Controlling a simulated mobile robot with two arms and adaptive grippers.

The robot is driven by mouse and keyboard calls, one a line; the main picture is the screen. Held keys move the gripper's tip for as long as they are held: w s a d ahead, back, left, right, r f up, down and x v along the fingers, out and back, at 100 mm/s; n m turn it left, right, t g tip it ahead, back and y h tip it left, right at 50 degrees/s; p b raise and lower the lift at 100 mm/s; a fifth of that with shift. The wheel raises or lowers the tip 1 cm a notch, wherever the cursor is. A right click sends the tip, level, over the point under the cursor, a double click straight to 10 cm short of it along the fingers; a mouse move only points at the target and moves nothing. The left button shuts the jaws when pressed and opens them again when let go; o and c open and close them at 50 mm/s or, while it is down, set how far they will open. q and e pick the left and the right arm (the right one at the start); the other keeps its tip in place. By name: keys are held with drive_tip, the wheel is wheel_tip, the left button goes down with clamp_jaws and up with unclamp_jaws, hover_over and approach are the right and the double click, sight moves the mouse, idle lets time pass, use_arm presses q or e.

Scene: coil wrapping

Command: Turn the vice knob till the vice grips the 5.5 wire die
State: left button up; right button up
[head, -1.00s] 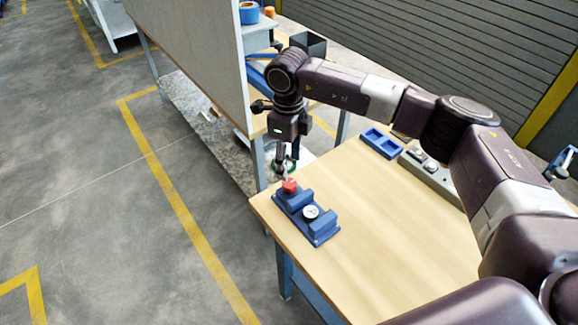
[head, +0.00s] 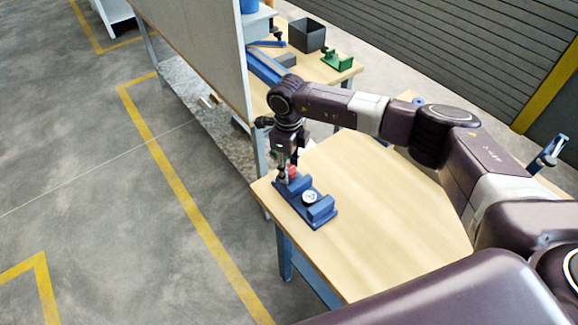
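The blue vice (head: 319,212) stands at the left corner of the wooden table. The round, pale wire die (head: 309,197) sits between its jaws; I cannot tell whether the jaws touch it. The red vice knob (head: 292,171) is at the far end of the vice, partly hidden by my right gripper (head: 287,174). That gripper points down at the knob, with its fingers around or beside it; their spacing is too small to tell. My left gripper is not in view.
The wooden table (head: 390,220) is largely clear right of the vice. Behind stands another bench with a dark open box (head: 307,34), a green fixture (head: 337,60) and a blue rail (head: 266,67). A grey panel (head: 195,50) rises at the left.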

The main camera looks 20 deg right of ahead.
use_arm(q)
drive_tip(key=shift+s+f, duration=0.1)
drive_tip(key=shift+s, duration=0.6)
use_arm(e)
drive_tip(key=c, duration=0.8)
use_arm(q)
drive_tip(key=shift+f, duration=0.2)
use_arm(e)
drive_tip(key=shift+w+m, duration=0.1)
drive_tip(key=shift+m, duration=0.2)
